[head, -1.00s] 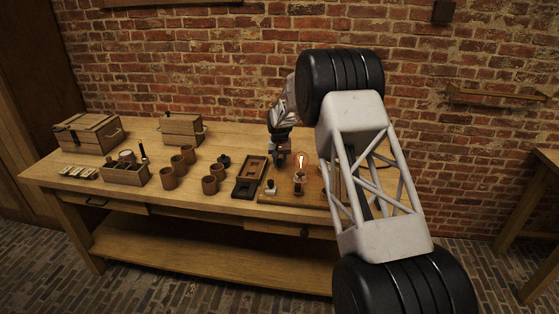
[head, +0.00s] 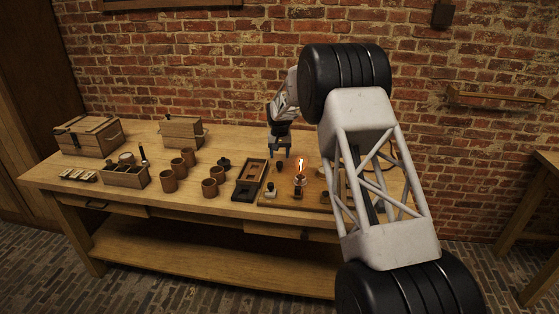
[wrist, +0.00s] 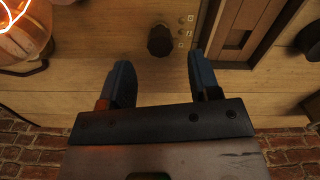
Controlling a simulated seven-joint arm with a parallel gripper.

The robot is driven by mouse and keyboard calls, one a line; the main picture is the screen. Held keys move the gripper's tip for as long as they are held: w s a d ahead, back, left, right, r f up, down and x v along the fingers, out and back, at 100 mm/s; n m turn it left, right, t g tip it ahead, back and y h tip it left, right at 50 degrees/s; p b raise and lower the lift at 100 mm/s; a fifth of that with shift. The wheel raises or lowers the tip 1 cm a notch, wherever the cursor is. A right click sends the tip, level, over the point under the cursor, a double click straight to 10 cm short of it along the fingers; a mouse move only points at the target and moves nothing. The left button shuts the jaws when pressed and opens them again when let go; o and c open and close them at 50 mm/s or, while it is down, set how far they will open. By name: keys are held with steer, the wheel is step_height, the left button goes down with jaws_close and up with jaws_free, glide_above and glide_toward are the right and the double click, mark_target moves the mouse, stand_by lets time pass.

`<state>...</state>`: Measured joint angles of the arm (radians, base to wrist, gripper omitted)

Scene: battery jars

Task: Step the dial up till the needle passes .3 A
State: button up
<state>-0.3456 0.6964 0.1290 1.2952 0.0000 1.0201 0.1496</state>
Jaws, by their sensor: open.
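A dark round knob (wrist: 160,40) stands on the wooden board in the wrist view, with several small pale marks beside it. My gripper (wrist: 158,70) is open, its two blue-grey fingers apart, with the knob showing between and beyond their tips. Nothing is held. In the head view my gripper (head: 280,152) hangs above the back of the board (head: 290,203), behind and left of a lit lamp (head: 300,168). The lamp also shows in the wrist view (wrist: 25,35), glowing orange. My arm covers the board's right part, and no needle or meter face can be read.
A dark-framed tray (head: 250,180) lies just left of the board. Several brown jars (head: 210,188), a divided wooden box (head: 125,175) and lidded chests (head: 88,134) stand further left on the bench (head: 150,205). The brick wall is close behind.

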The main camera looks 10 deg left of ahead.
mark_target(280, 163)
steer(key=shift+r, duration=1.7)
steer(key=shift+s+d+r, duration=0.2)
steer(key=shift+d+r, duration=0.05)
steer(key=shift+r, duration=0.1)
steer(key=s+d+r+m+t, duration=0.1)
steer(key=s+d+r, duration=1.1)
steer(key=s, duration=0.3)
steer(key=s+d+r, duration=1.1)
steer(key=s+d, duration=0.1)
steer(key=s, duration=0.3)
steer(key=s+d+r+t, duration=0.1)
steer(key=s+d, duration=0.3)
steer(key=s, duration=0.6)
steer(key=s+d, duration=0.4)
steer(key=s, duration=0.6)
steer(key=s+d+f, duration=0.2)
steer(key=s, duration=0.7)
steer(key=s+d+f+m, duration=0.1)
steer(key=s+f, duration=0.2)
steer(key=s, duration=0.7)
steer(key=shift+s+d+f+t, duration=0.25)
steer(key=shift+d+f+t, duration=0.05)
steer(key=shift+d+f, duration=0.05)
